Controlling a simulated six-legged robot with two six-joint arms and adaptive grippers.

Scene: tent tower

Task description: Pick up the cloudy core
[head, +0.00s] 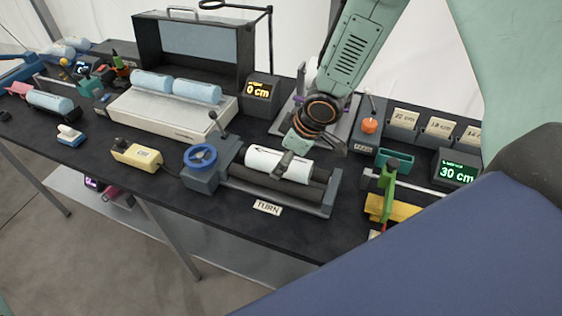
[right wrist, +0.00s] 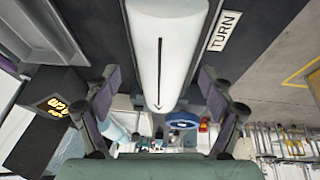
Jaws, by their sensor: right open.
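The cloudy core is a white cylinder (head: 278,165) lying on its side on dark rollers in a grey cradle (head: 330,200). In the right wrist view the white cylinder (right wrist: 165,45) runs down from the top, with a black line and arrow along it. My right gripper (head: 292,158) reaches down over the core from above. Its fingers (right wrist: 158,88) are open, one on either side of the core in the wrist view, with nothing held. Whether a finger touches it I cannot tell. Part of the core is hidden behind the gripper. My left gripper is out of view.
A blue handwheel (head: 200,157) stands at the cradle's left end, with a TURN label (head: 267,208) in front. Pale blue cores (head: 197,91) lie on a white tray (head: 140,106). A green-handled tool (head: 389,180) and a 30 cm display (head: 457,173) are to the right.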

